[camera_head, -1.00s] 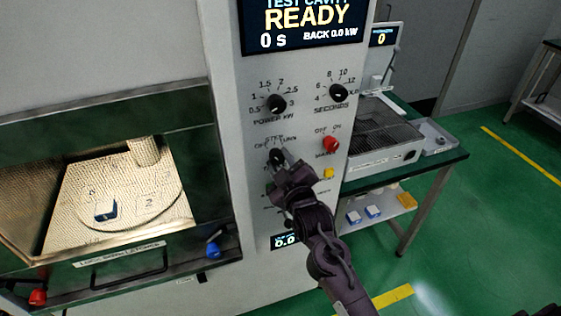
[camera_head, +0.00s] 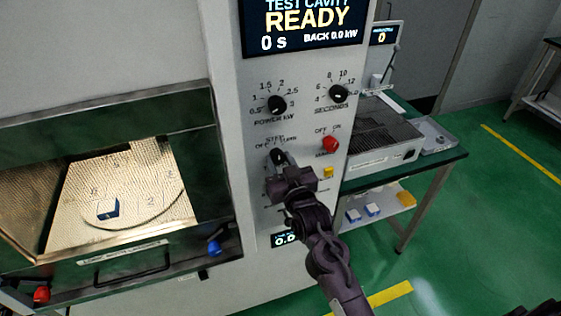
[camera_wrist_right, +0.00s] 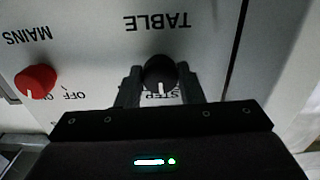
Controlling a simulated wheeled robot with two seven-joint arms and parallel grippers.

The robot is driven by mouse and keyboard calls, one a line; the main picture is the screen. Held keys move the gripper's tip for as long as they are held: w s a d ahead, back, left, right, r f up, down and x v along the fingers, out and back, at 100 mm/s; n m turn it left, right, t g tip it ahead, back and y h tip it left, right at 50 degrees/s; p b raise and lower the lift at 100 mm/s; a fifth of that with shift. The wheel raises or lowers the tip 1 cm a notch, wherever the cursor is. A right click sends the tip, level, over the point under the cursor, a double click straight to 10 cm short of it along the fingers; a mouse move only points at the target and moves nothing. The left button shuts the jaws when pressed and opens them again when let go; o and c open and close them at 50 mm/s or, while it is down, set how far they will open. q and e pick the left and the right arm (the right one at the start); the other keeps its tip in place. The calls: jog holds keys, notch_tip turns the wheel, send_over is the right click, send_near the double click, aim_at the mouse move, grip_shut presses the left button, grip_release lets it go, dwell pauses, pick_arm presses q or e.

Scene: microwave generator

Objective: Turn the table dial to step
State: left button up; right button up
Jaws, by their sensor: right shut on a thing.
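The table dial (camera_head: 278,156) is a black knob on the white control panel, below the power dial. In the right wrist view the dial (camera_wrist_right: 160,74) shows upside down under the label TABLE, and its white mark points at STEP. The label there is partly covered by my fingers. My right gripper (camera_head: 282,163) is at the panel, shut on the dial, with one finger (camera_wrist_right: 131,86) on each side of the knob. My left gripper is not in view.
The red mains knob (camera_head: 330,144) and a yellow button (camera_head: 328,172) sit right of the dial. The power dial (camera_head: 277,104) and seconds dial (camera_head: 338,93) are above. The lit cavity at left holds a blue-and-white block (camera_head: 108,207) on a numbered turntable (camera_head: 150,190).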

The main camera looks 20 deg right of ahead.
jog(key=shift+r, duration=0.1)
dwell(0.4)
jog(key=o, duration=1)
jog(key=shift+s, duration=0.25)
jog(key=s+b, duration=0.2)
jog(key=s, duration=0.5)
jog(key=shift+s+d+b, duration=0.15)
jog(key=shift+b, duration=0.2)
